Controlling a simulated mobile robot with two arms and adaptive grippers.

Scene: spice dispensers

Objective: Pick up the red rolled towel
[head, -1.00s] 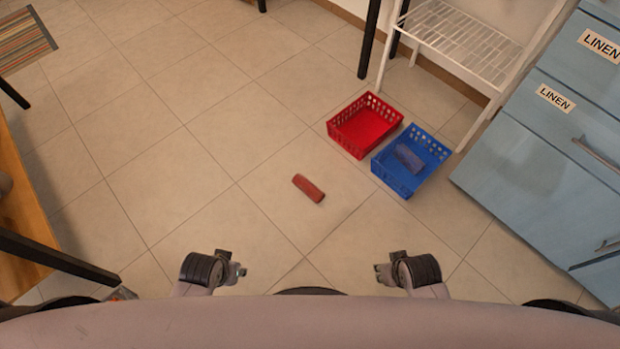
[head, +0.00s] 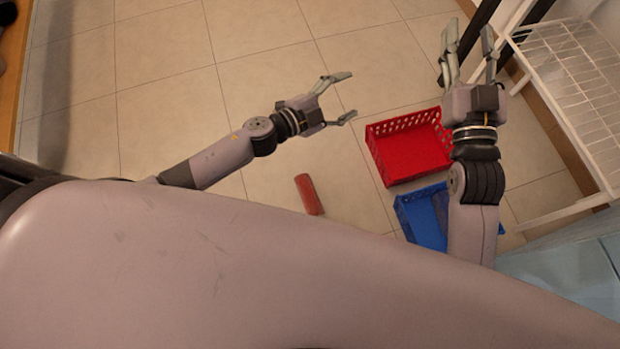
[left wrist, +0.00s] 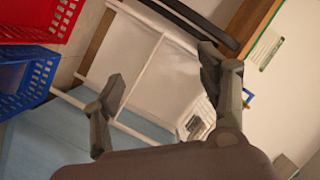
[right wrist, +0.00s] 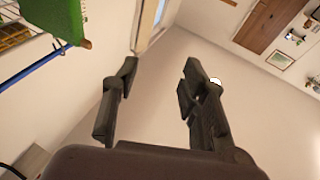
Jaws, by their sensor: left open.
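The red rolled towel (head: 309,194) lies on the tiled floor in the head view, left of the baskets. My left gripper (head: 349,96) is open and empty, above and a little right of the towel in the picture, apart from it. The left wrist view does not show the towel; its fingers (left wrist: 160,78) are spread with nothing between them. My right gripper (head: 469,38) is open and empty, far from the towel, near the white rack. The right wrist view shows its fingers (right wrist: 157,80) apart, facing a wall.
A red basket (head: 408,150) and a blue basket (head: 420,217) stand right of the towel. My right arm partly hides both. A white wire rack (head: 570,70) stands at right, with light-blue drawers (head: 570,268) below it in the picture. The floor around the towel is clear.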

